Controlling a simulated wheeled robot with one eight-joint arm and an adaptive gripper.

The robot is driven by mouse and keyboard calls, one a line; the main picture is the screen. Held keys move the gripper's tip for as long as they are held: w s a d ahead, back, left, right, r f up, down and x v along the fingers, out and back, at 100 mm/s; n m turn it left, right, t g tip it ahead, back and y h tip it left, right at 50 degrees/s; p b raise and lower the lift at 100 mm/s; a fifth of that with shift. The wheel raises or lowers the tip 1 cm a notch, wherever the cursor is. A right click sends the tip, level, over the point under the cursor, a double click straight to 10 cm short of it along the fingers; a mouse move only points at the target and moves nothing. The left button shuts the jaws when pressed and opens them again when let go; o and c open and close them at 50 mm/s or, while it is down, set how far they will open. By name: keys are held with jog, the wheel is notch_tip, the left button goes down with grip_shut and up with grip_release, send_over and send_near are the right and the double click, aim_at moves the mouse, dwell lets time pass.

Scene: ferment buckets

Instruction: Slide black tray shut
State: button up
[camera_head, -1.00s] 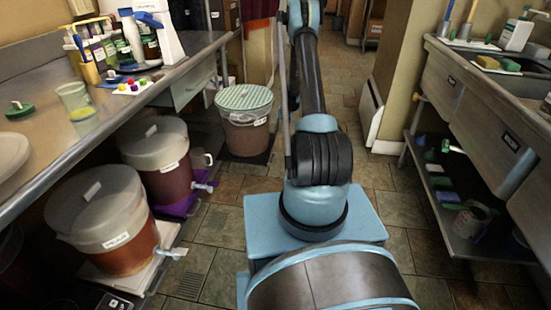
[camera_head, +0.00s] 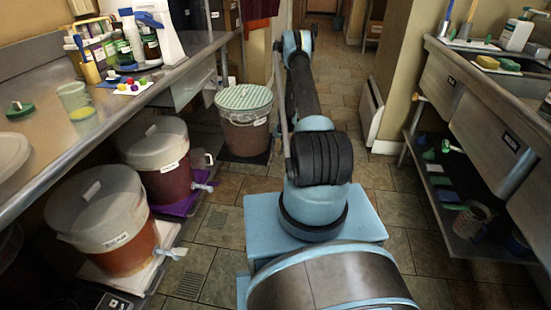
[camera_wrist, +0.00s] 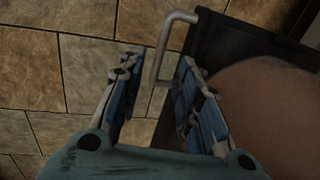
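The black tray (camera_wrist: 218,45) shows in the wrist view, with a pale metal bar handle (camera_wrist: 163,47) on its left edge. A rounded brown bucket side (camera_wrist: 270,105) covers much of the tray. My gripper (camera_wrist: 159,62) is open, with one finger on each side of the handle bar. I cannot tell whether either finger touches it. In the head view, a dark tray (camera_head: 264,157) lies on the floor under the far bucket with a green striped lid (camera_head: 245,98). My gripper is hidden behind my arm there.
Two lidded buckets stand under the left counter, the near one (camera_head: 125,255) on a pale tray and the other (camera_head: 167,183) on a purple tray (camera_head: 190,204). A sink unit with a lower shelf (camera_head: 455,215) stands right. Tiled floor (camera_head: 215,228) is open between.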

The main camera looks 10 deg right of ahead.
jog(key=shift+w+a+f, duration=0.1)
jog(key=shift+a+f, duration=0.1)
jog(key=shift+f, duration=0.75)
jog(key=shift+a+f, duration=0.15)
jog(key=shift+f, duration=0.85)
jog(key=shift+w+a+f, duration=0.1)
jog(key=shift+a+f, duration=0.1)
jog(key=shift+f, duration=0.75)
grip_shut()
